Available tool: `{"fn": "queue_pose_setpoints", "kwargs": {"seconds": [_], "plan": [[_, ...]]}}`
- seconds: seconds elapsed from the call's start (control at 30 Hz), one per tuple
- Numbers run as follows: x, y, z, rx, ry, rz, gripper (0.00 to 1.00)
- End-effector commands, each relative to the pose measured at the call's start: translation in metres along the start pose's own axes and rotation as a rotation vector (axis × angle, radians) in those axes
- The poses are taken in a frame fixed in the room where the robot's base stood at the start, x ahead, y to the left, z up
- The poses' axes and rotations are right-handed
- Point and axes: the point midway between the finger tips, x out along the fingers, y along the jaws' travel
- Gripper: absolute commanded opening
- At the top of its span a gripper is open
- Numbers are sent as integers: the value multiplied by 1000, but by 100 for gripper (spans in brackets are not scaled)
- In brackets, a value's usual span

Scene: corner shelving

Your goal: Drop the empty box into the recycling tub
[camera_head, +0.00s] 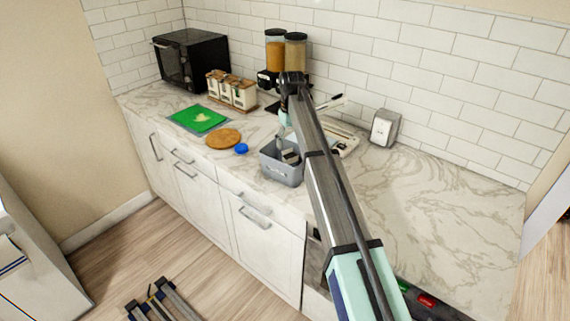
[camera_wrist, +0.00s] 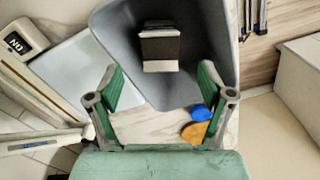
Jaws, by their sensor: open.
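The recycling tub, a grey open-topped bin (camera_head: 282,177), stands on the marble counter near its front edge; it also fills the upper middle of the wrist view (camera_wrist: 212,30). In the head view my arm partly hides the gripper.
A blue lid (camera_head: 241,148), round wooden board (camera_head: 223,138) and green cutting board (camera_head: 198,119) lie left of the tub. A jar rack (camera_head: 232,91), dispensers (camera_head: 285,50) and black microwave (camera_head: 190,60) stand behind.

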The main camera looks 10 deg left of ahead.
Motion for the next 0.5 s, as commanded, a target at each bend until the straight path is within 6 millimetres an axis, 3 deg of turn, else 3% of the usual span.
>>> {"fn": "queue_pose_setpoints", "kwargs": {"seconds": [0.3, 0.5], "plan": [[-62, 0, -1, 0, 2, 1, 80], [-89, 0, -1, 0, 1, 0, 80]]}}
